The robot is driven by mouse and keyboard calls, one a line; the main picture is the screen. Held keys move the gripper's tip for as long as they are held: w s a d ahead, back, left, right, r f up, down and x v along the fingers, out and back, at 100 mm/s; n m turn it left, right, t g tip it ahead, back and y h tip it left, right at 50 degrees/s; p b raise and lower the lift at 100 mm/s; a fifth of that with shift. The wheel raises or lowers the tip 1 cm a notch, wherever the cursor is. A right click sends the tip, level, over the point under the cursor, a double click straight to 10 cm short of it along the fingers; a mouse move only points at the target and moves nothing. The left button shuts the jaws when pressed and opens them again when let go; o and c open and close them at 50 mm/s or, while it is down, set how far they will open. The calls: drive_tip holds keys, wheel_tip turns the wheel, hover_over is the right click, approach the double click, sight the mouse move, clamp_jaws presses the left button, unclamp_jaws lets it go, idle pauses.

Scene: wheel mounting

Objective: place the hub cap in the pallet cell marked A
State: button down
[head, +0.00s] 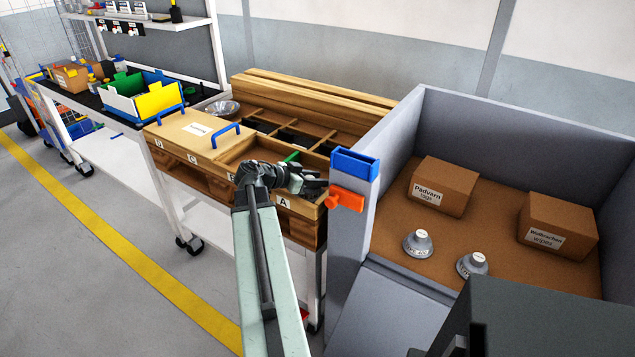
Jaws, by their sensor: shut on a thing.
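The wooden pallet (262,222) is divided into cells, with letter labels along its front. The label A (283,201) is on the front board at the right end. My gripper (312,184) is over the front right cell behind that label, low near the board's top edge. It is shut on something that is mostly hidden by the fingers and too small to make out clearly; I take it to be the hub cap. I cannot tell whether it touches the cell floor.
A lid with blue handles (197,137) covers the pallet's left front cells. A metal bowl (222,108) sits behind it. To the right, a grey-walled bin (520,115) holds cartons and two grey knobbed pieces (418,243). Its blue-topped corner post (353,165) stands close to my gripper.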

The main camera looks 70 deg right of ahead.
drive_tip(key=shift+f, duration=0.25)
drive_tip(key=c, duration=1)
unclamp_jaws()
drive_tip(key=shift+r, duration=0.1)
drive_tip(key=shift+o, duration=0.2)
drive_tip(key=shift+w+a+r+p, duration=0.2)
drive_tip(key=shift+r+p, duration=0.1)
drive_tip(key=shift+r, duration=0.15)
drive_tip(key=p+v, duration=0.4)
drive_tip(key=v, duration=0.7)
drive_tip(key=shift+w+a+p, duration=0.1)
drive_tip(key=shift+a+p, duration=0.1)
drive_tip(key=shift+p, duration=0.15)
drive_tip(key=shift+f, duration=0.1)
